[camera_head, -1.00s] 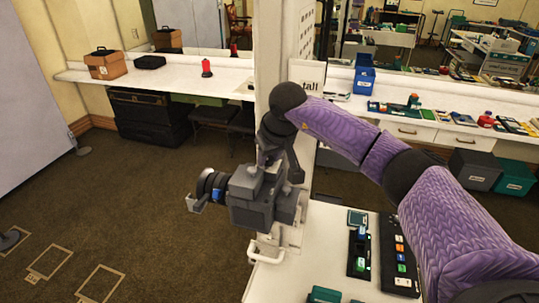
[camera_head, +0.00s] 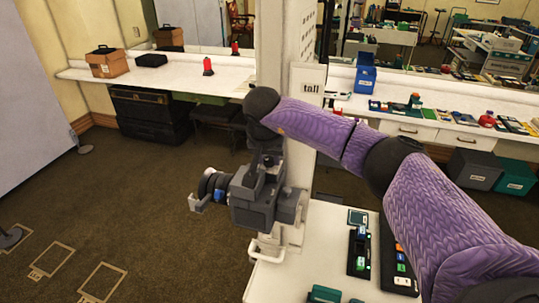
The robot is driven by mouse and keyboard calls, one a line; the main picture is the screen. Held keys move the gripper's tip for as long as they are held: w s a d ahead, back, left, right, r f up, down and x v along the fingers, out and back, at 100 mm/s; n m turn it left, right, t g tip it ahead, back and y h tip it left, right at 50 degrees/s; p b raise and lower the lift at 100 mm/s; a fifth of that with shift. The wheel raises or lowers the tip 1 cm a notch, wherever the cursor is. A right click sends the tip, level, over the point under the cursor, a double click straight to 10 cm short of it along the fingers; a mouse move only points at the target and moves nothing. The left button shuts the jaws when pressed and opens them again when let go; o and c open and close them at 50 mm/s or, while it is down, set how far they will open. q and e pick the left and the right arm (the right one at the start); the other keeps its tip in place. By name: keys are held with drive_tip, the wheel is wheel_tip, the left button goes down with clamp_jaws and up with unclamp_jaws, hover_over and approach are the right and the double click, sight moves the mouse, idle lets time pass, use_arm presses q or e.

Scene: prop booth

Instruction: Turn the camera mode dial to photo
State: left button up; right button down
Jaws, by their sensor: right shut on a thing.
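The grey camera (camera_head: 252,206) stands on a white post beside the counter, with its dark lens (camera_head: 213,187) pointing left. My right arm, in a purple sleeve, reaches in from the right. My right gripper (camera_head: 268,158) points down at the top of the camera, where the mode dial is. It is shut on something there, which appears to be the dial. The fingers and the arm's dark wrist largely hide the dial, so its setting cannot be read. My left gripper is not in view.
A white counter (camera_head: 305,270) with black trays of coloured items (camera_head: 359,250) lies right of the camera. A pillar with a "tall" sign (camera_head: 311,86) stands behind. A white handle (camera_head: 267,255) sits below the camera. The carpet at left is mostly open.

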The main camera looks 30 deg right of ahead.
drive_tip(key=shift+w+r+m+g+h, duration=0.1)
drive_tip(key=shift+m+g+h, duration=0.2)
drive_tip(key=shift+m, duration=0.75)
drive_tip(key=shift+m+g+h, duration=0.2)
drive_tip(key=shift+m+g, duration=0.1)
drive_tip(key=shift+m, duration=0.75)
drive_tip(key=c, duration=0.7)
unclamp_jaws()
drive_tip(key=shift+o, duration=0.2)
drive_tip(key=shift+a, duration=0.1)
drive_tip(key=b+v, duration=0.1)
drive_tip(key=v, duration=0.8)
drive_tip(key=shift+a+r, duration=0.15)
drive_tip(key=shift+r, duration=0.25)
